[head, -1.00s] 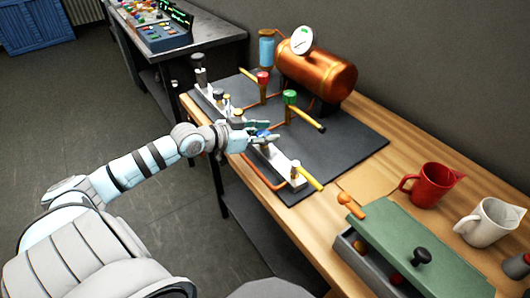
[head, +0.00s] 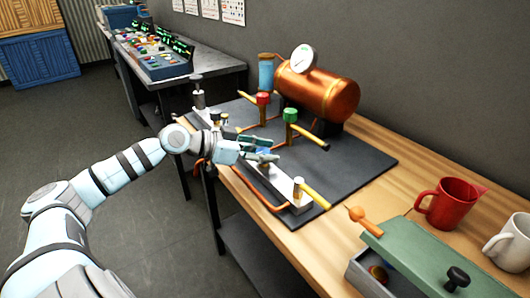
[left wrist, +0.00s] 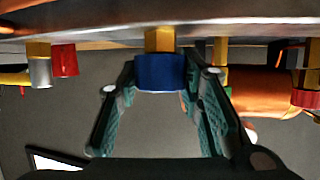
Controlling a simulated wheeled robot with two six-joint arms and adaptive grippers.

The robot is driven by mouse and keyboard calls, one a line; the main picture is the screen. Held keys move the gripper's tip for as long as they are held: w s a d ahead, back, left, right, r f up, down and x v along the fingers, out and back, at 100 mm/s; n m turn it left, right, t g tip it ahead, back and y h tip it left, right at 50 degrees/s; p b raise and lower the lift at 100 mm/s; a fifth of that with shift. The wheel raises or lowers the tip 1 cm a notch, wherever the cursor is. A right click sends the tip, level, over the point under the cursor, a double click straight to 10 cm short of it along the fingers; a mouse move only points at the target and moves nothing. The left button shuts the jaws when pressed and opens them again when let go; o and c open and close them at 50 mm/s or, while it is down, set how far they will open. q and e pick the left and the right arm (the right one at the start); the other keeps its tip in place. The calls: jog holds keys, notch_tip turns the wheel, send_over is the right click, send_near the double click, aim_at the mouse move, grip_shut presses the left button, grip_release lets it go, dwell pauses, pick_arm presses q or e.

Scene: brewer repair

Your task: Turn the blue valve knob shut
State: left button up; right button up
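The blue valve knob (head: 264,153) sits on the white manifold block (head: 289,191) along the near edge of the dark mat. In the left wrist view the knob (left wrist: 160,72) hangs below a brass stem and fills the space between my two fingertips. My left gripper (head: 268,150) has one finger on each side of it, and both pads appear to touch it; in the left wrist view the gripper (left wrist: 160,75) is centred on the knob. The fingers partly hide the knob in the head view. My right gripper is not in view.
Red (head: 262,99) and green (head: 290,116) knobs with yellow levers stand behind on the dark mat (head: 340,172). A copper tank (head: 322,93) with a gauge is further back. Red (head: 449,203) and white (head: 510,243) mugs and a green-lidded box (head: 418,250) are at right.

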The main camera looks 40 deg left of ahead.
aim_at(264, 151)
pick_arm(q)
jog(key=o, duration=0.4)
jog(key=shift+c, duration=0.2)
jog(key=shift+r, duration=0.1)
notch_tip(264, 151, up, 10)
jog(key=shift+f, duration=0.1)
